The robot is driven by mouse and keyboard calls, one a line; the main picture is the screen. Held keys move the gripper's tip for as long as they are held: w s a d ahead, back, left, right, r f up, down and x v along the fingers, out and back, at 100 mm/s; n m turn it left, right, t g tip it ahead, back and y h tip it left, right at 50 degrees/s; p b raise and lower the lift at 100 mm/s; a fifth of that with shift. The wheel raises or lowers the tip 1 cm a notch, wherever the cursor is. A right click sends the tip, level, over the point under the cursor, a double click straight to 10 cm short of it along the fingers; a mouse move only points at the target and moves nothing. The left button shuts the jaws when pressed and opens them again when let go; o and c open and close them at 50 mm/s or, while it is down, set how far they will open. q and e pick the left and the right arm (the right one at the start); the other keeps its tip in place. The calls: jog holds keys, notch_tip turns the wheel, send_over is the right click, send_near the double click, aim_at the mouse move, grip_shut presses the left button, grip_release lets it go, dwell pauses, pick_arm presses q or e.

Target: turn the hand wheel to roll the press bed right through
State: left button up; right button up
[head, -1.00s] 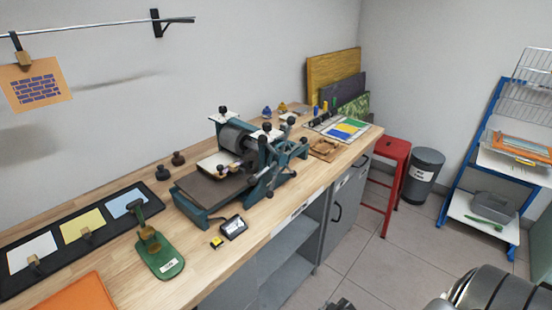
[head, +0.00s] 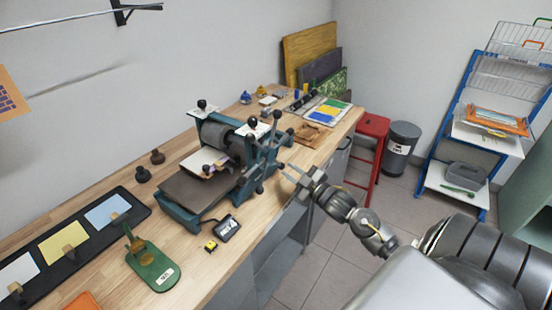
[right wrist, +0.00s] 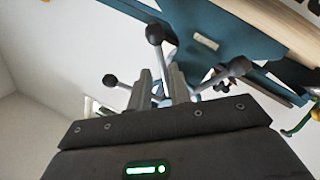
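The teal press (head: 185,222) stands on the wooden bench with its dark flat bed (head: 195,190) reaching out toward the front left. Its hand wheel (head: 268,150), grey spokes with black ball knobs, is on the press's right side, facing the aisle. My right gripper (head: 286,172) is beside the wheel, fingers pointing at it. In the right wrist view its two grey fingers (right wrist: 160,88) stand apart, with a knobbed spoke (right wrist: 156,36) showing in line with the gap. I cannot tell whether they touch it. My left gripper is not in view.
A green stamp tool (head: 153,265), a yellow item (head: 211,246) and a small dark tray (head: 227,229) sit on the bench before the press. A red stool (head: 371,130) and grey bin (head: 402,148) stand beyond the bench end. The aisle floor is open.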

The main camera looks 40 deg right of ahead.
aim_at(279, 164)
jog(key=w, duration=0.3)
jog(key=w+p, duration=0.1)
jog(key=w, duration=0.4)
jog(key=shift+w+a, duration=0.25)
jog(key=shift+w, duration=0.05)
jog(key=shift+s, duration=0.1)
grip_shut()
jog(key=shift+d, duration=0.1)
